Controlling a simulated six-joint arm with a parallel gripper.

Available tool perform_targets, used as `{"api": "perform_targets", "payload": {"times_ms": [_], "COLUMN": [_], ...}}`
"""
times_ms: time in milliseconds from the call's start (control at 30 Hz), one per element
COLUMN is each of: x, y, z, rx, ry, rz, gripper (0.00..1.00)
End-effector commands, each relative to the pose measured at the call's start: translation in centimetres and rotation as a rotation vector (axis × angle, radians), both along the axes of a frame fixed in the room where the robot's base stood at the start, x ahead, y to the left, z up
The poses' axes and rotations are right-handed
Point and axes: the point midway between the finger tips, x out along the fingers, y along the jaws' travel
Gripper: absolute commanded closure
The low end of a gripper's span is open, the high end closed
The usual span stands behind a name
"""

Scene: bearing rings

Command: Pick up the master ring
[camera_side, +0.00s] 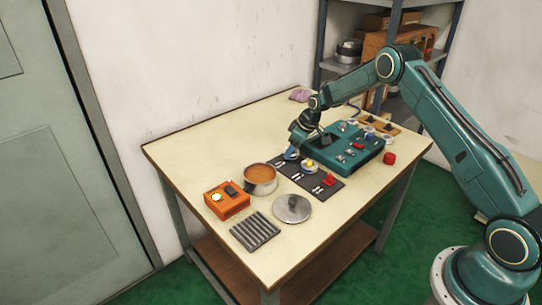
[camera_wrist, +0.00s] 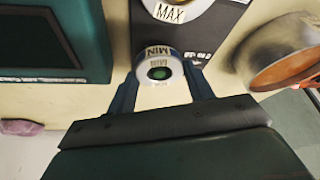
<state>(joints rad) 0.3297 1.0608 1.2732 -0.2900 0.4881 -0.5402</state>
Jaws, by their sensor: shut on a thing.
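My gripper (camera_side: 291,155) is low over the far end of the dark mat (camera_side: 296,174). In the wrist view, my gripper (camera_wrist: 163,80) has its two fingers on either side of a pale ring marked MIN (camera_wrist: 157,52), with a blue band and a green centre, and is shut on it. In the side view my gripper largely hides this ring. A second pale ring marked MAX (camera_wrist: 172,12) lies on the mat beyond it; it shows with a yellow centre in the side view (camera_side: 309,164). No label reading "master" is legible.
A green instrument box (camera_side: 350,148) stands close to the right of my gripper. A copper-coloured pot (camera_side: 261,182) is to the left. A round metal lid (camera_side: 292,208), a ribbed grey rack (camera_side: 255,231) and an orange box (camera_side: 226,200) lie nearer. The table's far left is clear.

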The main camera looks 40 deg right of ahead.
Motion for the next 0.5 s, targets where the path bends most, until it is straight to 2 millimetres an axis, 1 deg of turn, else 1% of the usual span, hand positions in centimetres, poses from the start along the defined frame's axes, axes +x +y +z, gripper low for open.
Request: {"api": "perform_targets", "payload": {"times_ms": [267, 467, 500], "x": [0.1, 0.1, 0.1], "y": [-0.1, 0.0, -0.1], "z": [3.9, 8.0, 8.9], "rx": [-0.002, -0.002, -0.002], "ry": [-0.006, -0.007, -0.009], "rz": [-0.001, 0.0, 0.0], "gripper": [0.79, 0.79, 0.79]}}
